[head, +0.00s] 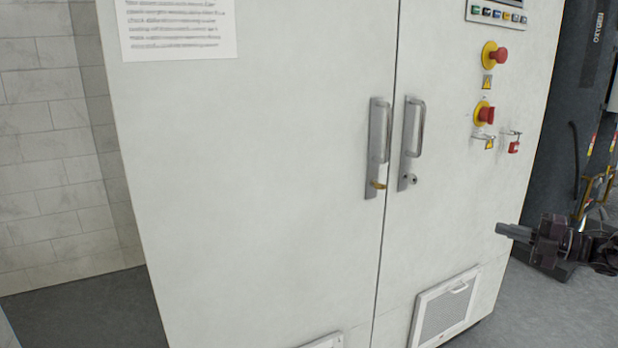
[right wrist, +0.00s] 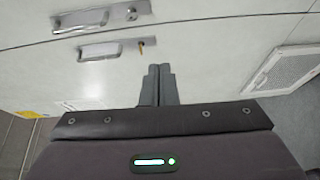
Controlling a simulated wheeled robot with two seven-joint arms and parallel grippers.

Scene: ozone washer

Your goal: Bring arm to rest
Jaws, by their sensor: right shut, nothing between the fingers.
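My right gripper (head: 512,231) is at the right of the head view, in front of the lower right part of the white cabinet (head: 260,180). Its fingers point left and are together with nothing between them. The closed fingers also show in the right wrist view (right wrist: 158,85), with the cabinet doors beyond them. My left gripper is not in view.
The cabinet has two closed doors with metal handles (head: 380,145) (head: 412,140). A key sits at the left handle. Red knobs on yellow plates (head: 495,55) and a small red padlock (head: 514,147) are at the upper right. A vent (head: 445,310) is low on the right door. Grey floor (head: 560,310) lies right.

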